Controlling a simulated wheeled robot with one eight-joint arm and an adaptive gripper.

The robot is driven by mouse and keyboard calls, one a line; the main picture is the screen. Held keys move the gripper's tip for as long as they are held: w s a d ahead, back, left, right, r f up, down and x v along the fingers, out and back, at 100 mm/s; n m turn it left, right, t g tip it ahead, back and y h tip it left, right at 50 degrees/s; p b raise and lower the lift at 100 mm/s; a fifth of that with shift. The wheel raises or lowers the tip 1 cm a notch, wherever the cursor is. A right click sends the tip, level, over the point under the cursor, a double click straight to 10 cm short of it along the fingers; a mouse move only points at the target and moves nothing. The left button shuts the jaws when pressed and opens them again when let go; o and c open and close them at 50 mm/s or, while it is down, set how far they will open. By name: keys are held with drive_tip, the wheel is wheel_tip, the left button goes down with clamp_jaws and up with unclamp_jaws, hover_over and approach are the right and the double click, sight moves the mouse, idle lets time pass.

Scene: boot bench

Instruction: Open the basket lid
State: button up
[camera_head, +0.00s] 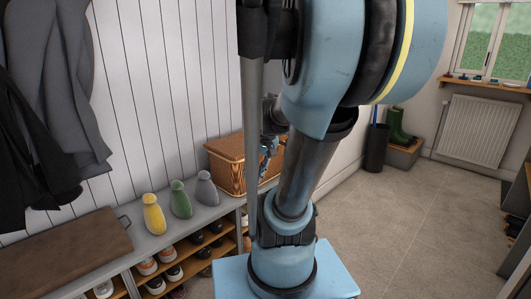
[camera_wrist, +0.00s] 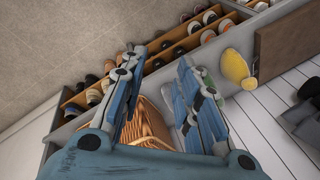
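The brown woven basket (camera_head: 231,178) stands at the far end of the grey bench in the head view. Its lid (camera_head: 226,148) looks shut, but my arm hides its right part. In the wrist view the basket (camera_wrist: 152,122) shows between and below my fingers, partly covered by them. My gripper (camera_wrist: 160,62) is open, its two blue fingers well apart with nothing held between them. In the head view my gripper (camera_head: 268,146) is at the basket, mostly hidden behind my arm. I cannot tell whether it touches the lid.
Yellow (camera_head: 154,214), green (camera_head: 180,199) and grey (camera_head: 206,188) bottle-like objects stand on the bench left of the basket. A brown cushion (camera_head: 62,255) lies further left. Shoes fill the shelves below. Dark coats (camera_head: 60,80) hang at left. Open floor (camera_head: 400,220) lies right.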

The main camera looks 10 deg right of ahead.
drive_tip(key=w+d+r+m+t+y, duration=0.1)
drive_tip(key=w+d+m+y, duration=0.3)
drive_tip(key=w, duration=0.7)
drive_tip(key=w+d+r+t+y, duration=0.15)
drive_tip(key=w+d, duration=0.35)
drive_tip(key=w, duration=0.6)
drive_tip(key=w+d+f+m+t+y, duration=0.15)
drive_tip(key=w+d+f, duration=0.3)
drive_tip(key=d, duration=0.55)
drive_tip(key=w+d+f+t+y, duration=0.35)
drive_tip(key=d+f, duration=0.25)
drive_tip(key=d, duration=0.4)
drive_tip(key=shift+g+h, duration=0.25)
drive_tip(key=x, duration=1.7)
drive_tip(key=shift+w+a+r, duration=0.1)
drive_tip(key=shift+w+r, duration=0.1)
drive_tip(key=shift+w, duration=0.1)
clamp_jaws()
